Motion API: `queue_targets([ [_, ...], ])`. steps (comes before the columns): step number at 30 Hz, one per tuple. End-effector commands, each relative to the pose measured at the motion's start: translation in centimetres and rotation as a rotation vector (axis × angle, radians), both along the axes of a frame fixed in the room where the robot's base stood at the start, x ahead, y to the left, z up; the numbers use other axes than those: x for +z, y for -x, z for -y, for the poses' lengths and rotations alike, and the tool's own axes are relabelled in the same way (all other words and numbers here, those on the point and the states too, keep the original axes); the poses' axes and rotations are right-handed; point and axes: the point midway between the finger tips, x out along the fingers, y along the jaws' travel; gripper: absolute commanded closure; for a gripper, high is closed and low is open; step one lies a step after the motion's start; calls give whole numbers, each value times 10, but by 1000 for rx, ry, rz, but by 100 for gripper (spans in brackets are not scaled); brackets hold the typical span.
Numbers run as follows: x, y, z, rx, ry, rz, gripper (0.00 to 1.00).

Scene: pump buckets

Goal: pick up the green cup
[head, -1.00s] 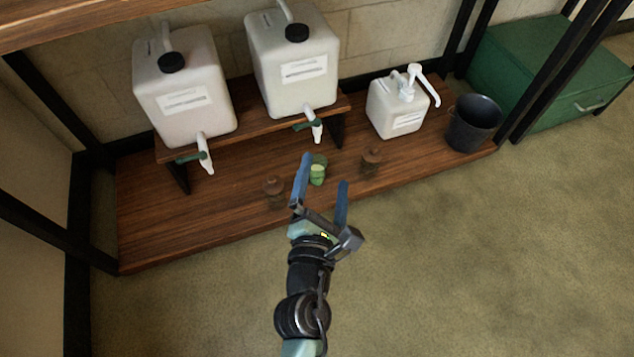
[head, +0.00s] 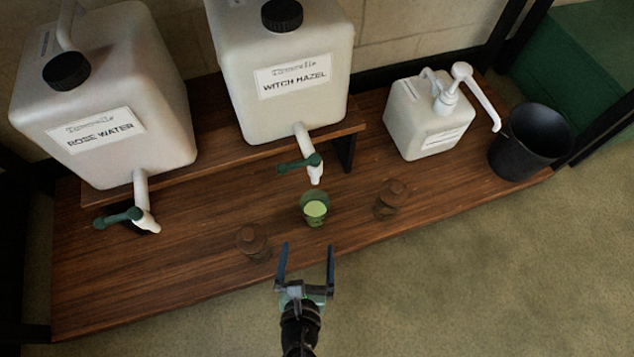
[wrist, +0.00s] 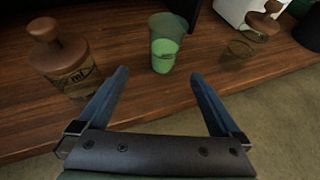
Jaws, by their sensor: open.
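The green cup (head: 315,208) stands upright on the wooden shelf, below the spigot of the witch hazel container. It is see-through, with light green contents in its lower part. In the wrist view the cup (wrist: 164,45) is ahead of and between the two fingers, a little beyond their tips. My gripper (head: 304,249) is open and empty, at the shelf's front edge on the near side of the cup. Its blue fingers also show in the wrist view (wrist: 158,76), not touching the cup.
A brown stoppered bottle (head: 253,242) stands left of the cup and another bottle (head: 390,199) stands right of it. The witch hazel container's spigot (head: 312,168) hangs just behind the cup. A pump container (head: 428,122) and black bucket (head: 530,143) are farther right.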

Motion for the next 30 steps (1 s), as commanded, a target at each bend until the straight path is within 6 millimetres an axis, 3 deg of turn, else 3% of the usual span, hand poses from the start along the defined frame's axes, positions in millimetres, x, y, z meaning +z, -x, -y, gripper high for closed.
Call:
queue_targets([
  [4, -6, -12, 1, 0, 1, 2, 0],
  [12, -27, -55, 4, 1, 0, 4, 0],
  [21, -38, -76, 8, -1, 0, 2, 0],
  [30, -58, -111, 16, 0, -1, 2, 0],
])
